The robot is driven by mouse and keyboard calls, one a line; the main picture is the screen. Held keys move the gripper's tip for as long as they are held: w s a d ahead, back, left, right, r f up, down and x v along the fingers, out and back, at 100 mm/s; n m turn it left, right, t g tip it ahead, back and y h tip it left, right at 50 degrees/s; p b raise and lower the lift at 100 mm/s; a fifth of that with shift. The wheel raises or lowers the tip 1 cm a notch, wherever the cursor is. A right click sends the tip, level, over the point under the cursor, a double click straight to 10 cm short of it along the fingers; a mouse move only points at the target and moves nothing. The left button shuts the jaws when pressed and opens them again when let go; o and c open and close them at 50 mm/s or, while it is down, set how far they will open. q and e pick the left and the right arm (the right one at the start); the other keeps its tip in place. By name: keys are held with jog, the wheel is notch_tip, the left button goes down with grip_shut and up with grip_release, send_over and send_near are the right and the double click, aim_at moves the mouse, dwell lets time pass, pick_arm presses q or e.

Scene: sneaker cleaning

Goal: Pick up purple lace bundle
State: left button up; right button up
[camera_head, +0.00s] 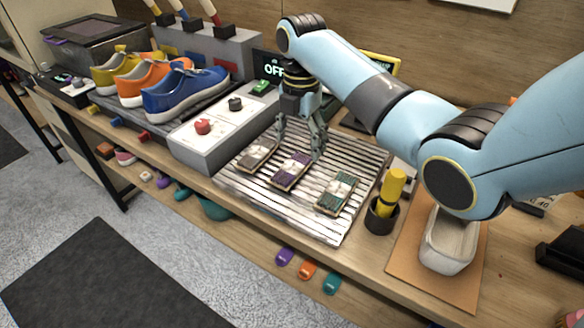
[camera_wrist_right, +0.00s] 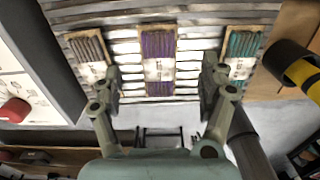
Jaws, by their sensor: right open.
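The purple lace bundle (camera_head: 290,172) lies on the slatted rack (camera_head: 262,205), between a brown lace bundle (camera_head: 257,154) and a teal lace bundle (camera_head: 338,192). My right gripper (camera_head: 302,150) is above the rack, over the far side of the purple bundle. Its fingers are spread and empty. In the right wrist view the purple bundle (camera_wrist_right: 158,55), wrapped with a pale band, lies between and ahead of the two open fingertips (camera_wrist_right: 160,85). The brown bundle (camera_wrist_right: 89,52) is left of them and the teal one (camera_wrist_right: 241,52) right. My left gripper is not in view.
A grey control box (camera_head: 205,135) with a red knob stands left of the rack. A dark cup (camera_head: 380,215) holding a yellow-handled tool stands to the right, beside a white shoe-shaped piece (camera_head: 448,245) on a brown mat. Yellow, orange and blue sneakers (camera_head: 185,92) stand farther left.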

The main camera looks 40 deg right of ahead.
aim_at(298, 160)
jog(key=shift+f, duration=0.45)
notch_tip(298, 160, down, 4)
jog(key=shift+a+r, duration=0.1)
jog(key=shift+w+f, duration=0.1)
jog(key=shift+f, duration=0.35)
jog(key=c, duration=0.5)
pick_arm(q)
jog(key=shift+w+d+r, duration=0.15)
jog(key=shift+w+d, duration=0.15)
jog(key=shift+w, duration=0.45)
pick_arm(e)
jog(key=c, duration=0.7)
